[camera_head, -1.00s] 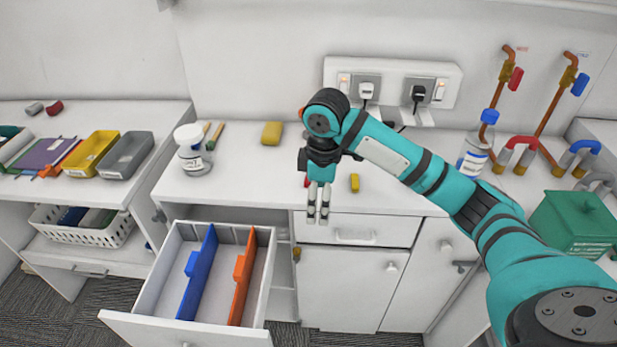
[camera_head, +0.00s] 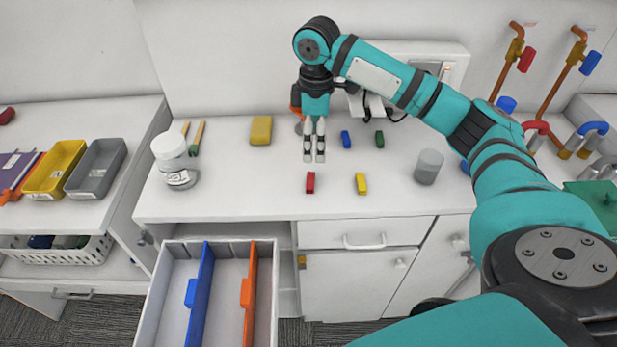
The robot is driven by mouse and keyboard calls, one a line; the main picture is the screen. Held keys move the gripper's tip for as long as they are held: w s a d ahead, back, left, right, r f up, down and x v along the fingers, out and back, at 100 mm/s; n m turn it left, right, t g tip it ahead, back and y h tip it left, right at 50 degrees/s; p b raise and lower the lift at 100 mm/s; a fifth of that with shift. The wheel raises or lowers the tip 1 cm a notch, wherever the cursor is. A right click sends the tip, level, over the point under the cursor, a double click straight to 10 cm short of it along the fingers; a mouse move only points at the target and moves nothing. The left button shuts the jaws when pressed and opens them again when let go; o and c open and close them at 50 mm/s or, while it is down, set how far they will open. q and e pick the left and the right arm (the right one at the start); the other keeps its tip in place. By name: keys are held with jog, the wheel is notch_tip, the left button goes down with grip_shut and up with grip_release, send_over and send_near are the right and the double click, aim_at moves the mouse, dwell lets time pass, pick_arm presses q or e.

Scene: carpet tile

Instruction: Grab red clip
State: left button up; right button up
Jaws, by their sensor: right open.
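The red clip (camera_head: 310,183) is a small red block lying on the white countertop (camera_head: 240,190), left of a yellow clip (camera_head: 361,184). My right gripper (camera_head: 314,158) points down over the counter, behind the red clip in the picture and apart from it. Its two fingers are open with a narrow gap and nothing between them. A blue clip (camera_head: 346,139) and a green clip (camera_head: 379,139) lie to the right of the gripper. My left gripper is not in view.
A white-lidded jar (camera_head: 174,163) and a yellow sponge (camera_head: 261,130) stand left on the counter; a grey cup (camera_head: 428,167) stands right. An open drawer (camera_head: 172,300) with blue and orange dividers juts out below. Yellow (camera_head: 56,169) and grey (camera_head: 95,170) trays sit far left.

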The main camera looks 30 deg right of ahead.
send_over(310, 180)
jog(key=f, duration=0.3)
jog(key=d+f+p, duration=0.1)
jog(key=f, duration=0.1)
jog(key=shift+s+f, duration=0.25)
jog(key=shift+s, duration=0.05)
notch_tip(310, 180, down, 2)
jog(key=shift+w+a+f, duration=0.1)
jog(key=shift+w, duration=0.05)
jog(key=shift+a+f+p, duration=0.1)
jog(key=shift+f+p, duration=0.2)
jog(key=shift+p, duration=0.1)
jog(key=f, duration=0.1)
jog(key=f+p, duration=0.1)
jog(key=f, duration=0.1)
jog(key=shift+w+a+f, duration=0.1)
jog(key=shift+a+f, duration=0.15)
jog(key=shift+f, duration=0.5)
jog(key=c, duration=0.7)
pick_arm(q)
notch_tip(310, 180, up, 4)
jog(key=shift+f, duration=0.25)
pick_arm(e)
jog(key=shift+c, duration=1)
